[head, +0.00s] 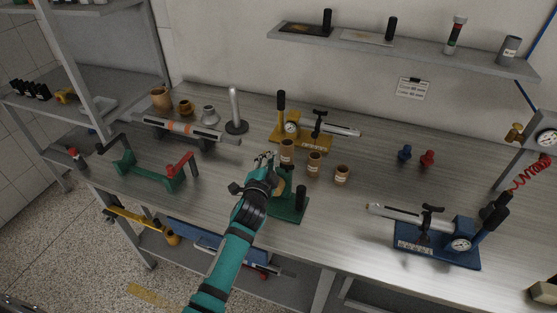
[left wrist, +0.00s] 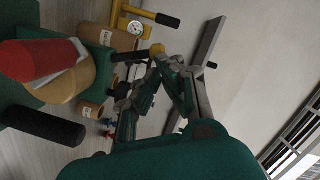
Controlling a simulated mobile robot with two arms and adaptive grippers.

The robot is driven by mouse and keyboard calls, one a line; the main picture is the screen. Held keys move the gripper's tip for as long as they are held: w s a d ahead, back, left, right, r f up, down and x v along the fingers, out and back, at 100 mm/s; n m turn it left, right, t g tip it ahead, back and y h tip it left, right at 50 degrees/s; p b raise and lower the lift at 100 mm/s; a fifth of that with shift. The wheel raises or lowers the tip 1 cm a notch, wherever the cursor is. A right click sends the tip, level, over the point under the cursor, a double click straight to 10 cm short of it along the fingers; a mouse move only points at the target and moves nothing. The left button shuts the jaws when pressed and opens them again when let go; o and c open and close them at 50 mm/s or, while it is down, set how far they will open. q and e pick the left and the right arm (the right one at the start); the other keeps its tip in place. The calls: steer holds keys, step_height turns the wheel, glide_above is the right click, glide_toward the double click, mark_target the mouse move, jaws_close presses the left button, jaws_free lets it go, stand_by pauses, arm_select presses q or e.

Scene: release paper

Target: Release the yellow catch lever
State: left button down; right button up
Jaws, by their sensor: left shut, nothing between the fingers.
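My left gripper (head: 267,158) reaches in over the middle of the bench, its fingers together and empty. In the left wrist view the closed fingers (left wrist: 158,62) point up the picture. There the green fixture (left wrist: 97,55) is at the left, with a yellow-tan part (left wrist: 65,84), a red end (left wrist: 27,61) and a black handle (left wrist: 42,125). I cannot tell for certain which yellow part is the catch lever. The fingers look apart from the yellow-tan part.
Brown labelled cups (head: 314,164) stand just right of the gripper. Behind is a yellow gauge fixture (head: 290,140); a blue one (head: 440,250) is at right. A green fixture with a red handle (head: 150,178) is at left. The bench (head: 350,205) is clear at centre right.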

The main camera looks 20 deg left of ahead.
arm_select(q)
steer(key=shift+a, duration=0.4)
arm_select(e)
steer(key=shift+a+r, duration=0.1)
steer(key=shift+r, duration=0.15)
arm_select(q)
steer(key=shift+a, duration=0.15)
stand_by(0.5)
